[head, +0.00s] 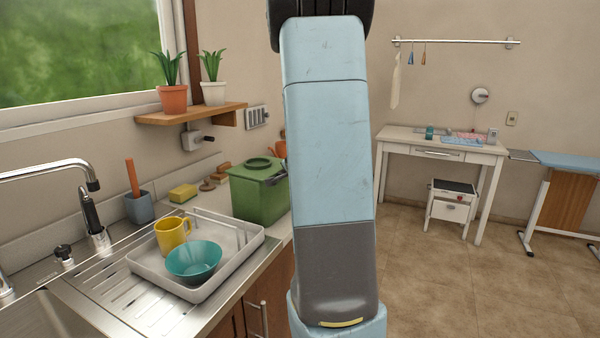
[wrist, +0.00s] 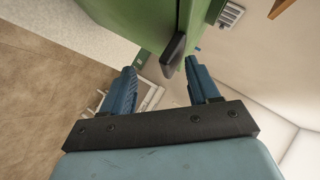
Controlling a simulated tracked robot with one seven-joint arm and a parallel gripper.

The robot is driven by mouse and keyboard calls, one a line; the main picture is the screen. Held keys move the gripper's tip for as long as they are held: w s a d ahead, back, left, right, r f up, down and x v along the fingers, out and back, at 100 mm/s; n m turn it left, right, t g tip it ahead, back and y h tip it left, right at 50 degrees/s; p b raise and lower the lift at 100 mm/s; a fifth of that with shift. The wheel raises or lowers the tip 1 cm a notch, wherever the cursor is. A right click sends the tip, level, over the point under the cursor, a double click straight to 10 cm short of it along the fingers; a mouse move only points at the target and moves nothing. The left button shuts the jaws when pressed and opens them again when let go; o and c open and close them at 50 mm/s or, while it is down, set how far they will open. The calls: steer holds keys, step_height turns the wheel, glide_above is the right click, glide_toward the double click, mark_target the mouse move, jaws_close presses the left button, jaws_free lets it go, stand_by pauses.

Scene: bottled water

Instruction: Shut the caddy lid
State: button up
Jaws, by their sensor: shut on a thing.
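The green caddy (head: 262,202) stands on the counter beside the dish tray, partly hidden by my arm in the head view. Its green lid (head: 250,170) lies across the top; whether it is fully down is hard to tell. In the wrist view the caddy's green side (wrist: 140,18) fills the top, with a dark handle (wrist: 175,50) sticking out from it. The finger contact itself is not clear. My gripper is hidden in the head view.
A dish tray (head: 140,266) holding a yellow mug (head: 172,235) and a teal bowl (head: 194,262) is left of the caddy. A yellow sponge (head: 183,193) lies behind. A shelf (head: 190,115) with two potted plants hangs above. Open floor (head: 440,280) lies to the right.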

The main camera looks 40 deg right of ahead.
steer(key=shift+o, duration=0.3)
steer(key=shift+s+a+f, duration=0.2)
steer(key=shift+f, duration=0.3)
steer(key=v, duration=1.3)
steer(key=shift+s+r, duration=0.1)
steer(key=shift+r, duration=0.45)
steer(key=shift+c, duration=0.3)
steer(key=s+a+r+n+g+y, duration=0.2)
steer(key=s+a+n, duration=0.6)
steer(key=a, duration=0.5)
steer(key=s+a+r+n+g+y, duration=0.2)
steer(key=s+a+n+g+y, duration=0.1)
steer(key=s+a+n, duration=0.6)
steer(key=s+a, duration=0.2)
steer(key=a, duration=0.2)
steer(key=shift+g+y, duration=0.4)
